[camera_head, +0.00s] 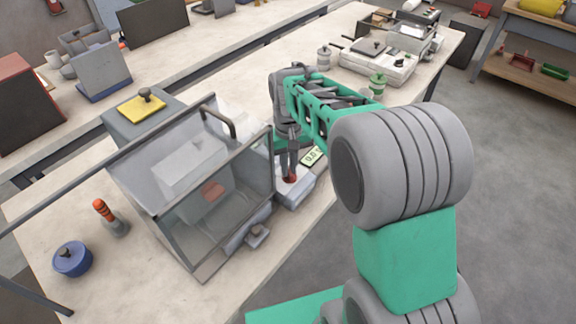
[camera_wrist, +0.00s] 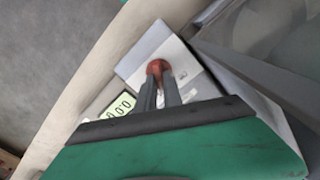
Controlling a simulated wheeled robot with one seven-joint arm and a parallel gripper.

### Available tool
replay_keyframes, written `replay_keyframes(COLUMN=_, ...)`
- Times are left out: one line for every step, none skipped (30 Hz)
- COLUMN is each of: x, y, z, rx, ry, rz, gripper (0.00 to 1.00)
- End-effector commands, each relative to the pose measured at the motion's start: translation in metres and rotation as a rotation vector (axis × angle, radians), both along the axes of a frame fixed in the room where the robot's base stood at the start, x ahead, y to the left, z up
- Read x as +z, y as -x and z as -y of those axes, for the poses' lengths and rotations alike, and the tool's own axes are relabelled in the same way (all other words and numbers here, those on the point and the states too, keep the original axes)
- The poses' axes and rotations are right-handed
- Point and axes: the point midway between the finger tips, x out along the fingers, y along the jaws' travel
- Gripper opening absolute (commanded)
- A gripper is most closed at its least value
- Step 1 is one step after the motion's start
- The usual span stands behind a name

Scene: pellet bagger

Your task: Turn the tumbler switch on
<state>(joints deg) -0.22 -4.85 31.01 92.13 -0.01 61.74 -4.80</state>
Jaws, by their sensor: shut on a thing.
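The tumbler switch is a small red knob (camera_wrist: 157,66) on a pale grey control box (camera_wrist: 142,58) beside the glass-sided bagger. In the head view the red knob (camera_head: 291,178) shows low on the box (camera_head: 296,196), just under my fingertips. My gripper (camera_wrist: 159,82) is shut on the red knob, with both dark fingers close together against it. The head view shows my gripper (camera_head: 290,172) pointing down at the same spot. A small display (camera_wrist: 120,105) with digits sits next to the knob. The knob's lower part is hidden by the fingers.
The clear-walled bagger (camera_head: 205,185) stands right beside the box on the left. A blue pot (camera_head: 72,260) and an orange-handled tool (camera_head: 106,214) are at the front left. A grey device (camera_head: 378,62) stands farther back on the bench. Open floor lies to the right.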

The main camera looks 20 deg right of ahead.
Motion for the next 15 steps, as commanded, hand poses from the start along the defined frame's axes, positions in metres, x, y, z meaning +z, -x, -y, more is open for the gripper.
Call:
replay_keyframes(x=0.0012, y=-0.0007, z=0.0000, rx=0.000, ry=0.000, rz=0.003, gripper=0.12)
replay_keyframes(x=0.0012, y=-0.0007, z=0.0000, rx=0.000, ry=0.000, rz=0.003, gripper=0.15)
replay_keyframes(x=0.0011, y=-0.0007, z=0.0000, rx=0.000, ry=0.000, rz=0.002, gripper=0.18)
replay_keyframes(x=0.0010, y=-0.0006, z=0.0000, rx=0.000, ry=0.000, rz=0.002, gripper=0.21)
replay_keyframes(x=0.0009, y=-0.0006, z=0.0000, rx=0.000, ry=0.000, rz=0.002, gripper=0.23)
replay_keyframes(x=0.0008, y=-0.0005, z=0.0001, rx=0.001, ry=0.000, rz=0.002, gripper=0.26)
replay_keyframes(x=0.0007, y=-0.0004, z=0.0001, rx=0.001, ry=0.000, rz=0.002, gripper=0.29)
replay_keyframes(x=0.0007, y=-0.0004, z=0.0000, rx=0.001, ry=0.000, rz=0.002, gripper=0.31)
replay_keyframes(x=0.0006, y=-0.0003, z=0.0000, rx=0.001, ry=0.000, rz=0.001, gripper=0.33)
replay_keyframes(x=0.0005, y=-0.0003, z=0.0000, rx=0.001, ry=0.000, rz=0.001, gripper=0.33)
replay_keyframes(x=0.0005, y=-0.0003, z=0.0000, rx=0.001, ry=0.000, rz=0.001, gripper=0.33)
replay_keyframes(x=0.0004, y=-0.0003, z=0.0000, rx=0.001, ry=0.000, rz=0.001, gripper=0.33)
replay_keyframes(x=0.0004, y=-0.0002, z=0.0000, rx=0.001, ry=0.000, rz=0.001, gripper=0.33)
replay_keyframes(x=0.0004, y=-0.0002, z=0.0000, rx=0.001, ry=0.000, rz=0.001, gripper=0.33)
replay_keyframes(x=0.0007, y=-0.0003, z=0.0000, rx=0.001, ry=0.000, rz=0.001, gripper=0.33)
